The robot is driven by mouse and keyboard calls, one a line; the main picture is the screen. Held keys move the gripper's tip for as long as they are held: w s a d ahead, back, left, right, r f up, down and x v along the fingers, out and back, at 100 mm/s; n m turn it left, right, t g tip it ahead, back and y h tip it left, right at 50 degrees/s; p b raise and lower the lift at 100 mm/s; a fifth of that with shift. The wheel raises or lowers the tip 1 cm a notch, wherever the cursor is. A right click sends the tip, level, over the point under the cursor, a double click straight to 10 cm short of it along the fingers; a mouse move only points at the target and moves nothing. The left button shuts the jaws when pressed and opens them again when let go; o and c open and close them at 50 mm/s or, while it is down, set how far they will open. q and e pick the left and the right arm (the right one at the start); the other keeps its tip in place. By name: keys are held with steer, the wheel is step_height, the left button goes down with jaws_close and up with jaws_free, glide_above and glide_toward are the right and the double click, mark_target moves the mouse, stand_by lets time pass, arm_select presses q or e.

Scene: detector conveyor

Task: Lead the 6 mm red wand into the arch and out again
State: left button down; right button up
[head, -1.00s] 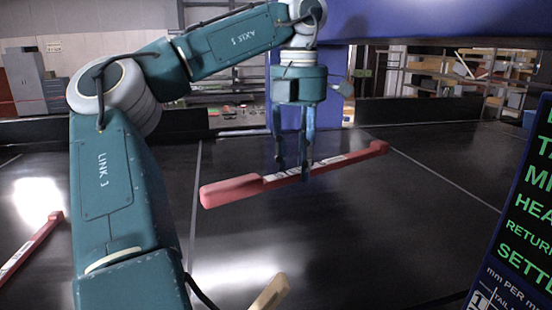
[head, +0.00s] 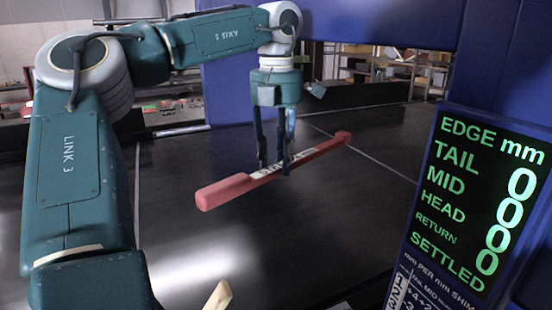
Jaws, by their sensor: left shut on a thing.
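The red wand (head: 230,188) has a thick handle end at the lower left and a thinner bar with a white label running up to the right. My left gripper (head: 276,168) points down and is shut on the wand near its labelled middle. The wand is held above the dark conveyor belt (head: 330,240); the exact gap is hard to tell. The blue arch (head: 380,27) spans the top, with a post (head: 228,95) behind my left arm and another at the right. My right gripper is not in view.
A display panel (head: 475,205) at the right reads EDGE mm, with zeros beside TAIL, MID and HEAD. A dark side rail (head: 365,95) borders the belt at the back. The belt around the wand looks clear. A pale wooden piece (head: 218,296) shows at the bottom edge.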

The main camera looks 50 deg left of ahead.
arm_select(q)
steer(key=s+a+b, duration=0.1)
steer(key=s+a, duration=0.2)
steer(key=s, duration=0.9)
steer(key=s+a+b, duration=0.1)
steer(key=s+a, duration=0.3)
steer(key=s, duration=0.9)
steer(key=s+a+b, duration=0.1)
steer(key=s+a, duration=0.2)
steer(key=s, duration=0.9)
steer(key=shift+s+a+b, duration=0.15)
steer(key=shift+a+b, duration=0.25)
